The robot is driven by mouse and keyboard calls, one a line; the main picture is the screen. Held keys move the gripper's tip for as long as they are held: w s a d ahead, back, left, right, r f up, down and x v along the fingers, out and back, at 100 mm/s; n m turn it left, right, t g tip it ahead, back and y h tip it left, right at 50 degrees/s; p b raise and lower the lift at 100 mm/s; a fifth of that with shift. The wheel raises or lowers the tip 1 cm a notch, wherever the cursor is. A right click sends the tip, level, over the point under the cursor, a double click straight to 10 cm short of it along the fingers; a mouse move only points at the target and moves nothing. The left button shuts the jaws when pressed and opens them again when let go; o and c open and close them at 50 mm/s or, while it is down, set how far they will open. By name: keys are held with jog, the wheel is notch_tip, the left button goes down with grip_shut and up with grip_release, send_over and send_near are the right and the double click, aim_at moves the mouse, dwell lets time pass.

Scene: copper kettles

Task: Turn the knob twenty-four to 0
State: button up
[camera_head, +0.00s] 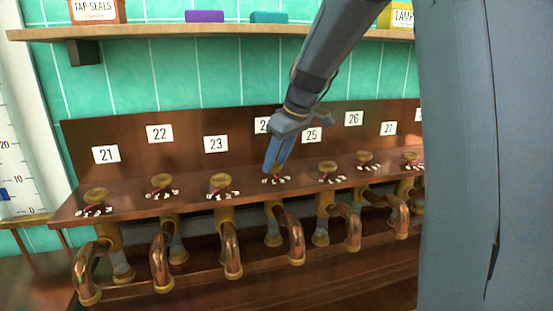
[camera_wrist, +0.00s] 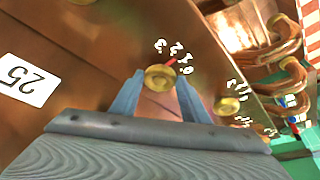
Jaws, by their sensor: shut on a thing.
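The knob under my gripper (camera_head: 272,170) stands between plates 23 and 25. Its plate (camera_head: 261,125) is partly hidden by my gripper and only a "2" shows, so I take it as knob twenty-four. In the wrist view this round brass knob (camera_wrist: 160,77) sits between my two blue-grey fingertips, which are closed on its sides. Its red pointer (camera_wrist: 170,62) points up and right toward the white digits around it, seemingly near the 1; the exact digit is hard to read. In the head view the knob is mostly hidden behind my fingers.
Knob twenty-three (camera_head: 221,181) and knob twenty-five (camera_head: 328,167) stand close on either side along the wooden ledge. Copper pipes (camera_head: 293,238) curve out below. A shelf (camera_head: 190,32) with boxes runs above the numbered board.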

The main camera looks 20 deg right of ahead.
jog(key=m+p, duration=0.1)
jog(key=m+h+p, duration=0.1)
jog(key=m, duration=0.1)
jog(key=m+h+p, duration=0.1)
jog(key=m, duration=0.1)
jog(key=shift+s+a+r+t, duration=0.15)
jog(key=shift+a+t, duration=0.15)
jog(key=shift+t, duration=0.1)
jog(key=shift+a+m+h+p, duration=0.15)
jog(key=shift+m+h, duration=0.25)
jog(key=shift+m, duration=0.7)
jog(key=shift+m+h+p, duration=0.15)
jog(key=shift+m+h, duration=0.25)
jog(key=shift+m, duration=0.7)
jog(key=o, duration=1.1)
jog(key=shift+c, duration=0.2)
jog(key=b+v, duration=0.2)
jog(key=v, duration=0.5)
jog(key=shift+r, duration=0.3)
jog(key=shift+s+a, duration=0.1)
